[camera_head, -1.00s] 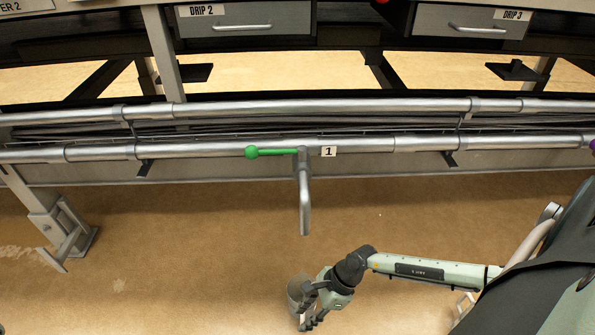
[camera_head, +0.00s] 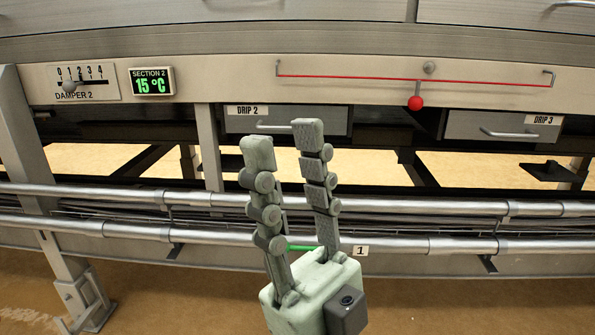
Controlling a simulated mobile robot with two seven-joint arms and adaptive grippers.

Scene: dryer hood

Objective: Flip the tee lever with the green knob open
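My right gripper (camera_head: 283,142) stands upright in the middle of the head view, its two fingers pointing up and apart with nothing seen between them. It is open. Behind it, a short piece of the green tee lever (camera_head: 301,248) shows on the lower steel pipe (camera_head: 410,245), left of the tag marked 1 (camera_head: 360,250). The gripper hides the green knob and the spout below the lever. I cannot tell whether the gripper touches the lever. My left gripper is not in view.
A second pipe (camera_head: 420,207) runs just above. Drawers DRIP 2 (camera_head: 300,121) and DRIP 3 (camera_head: 510,126) hang behind. Floor lies open in front.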

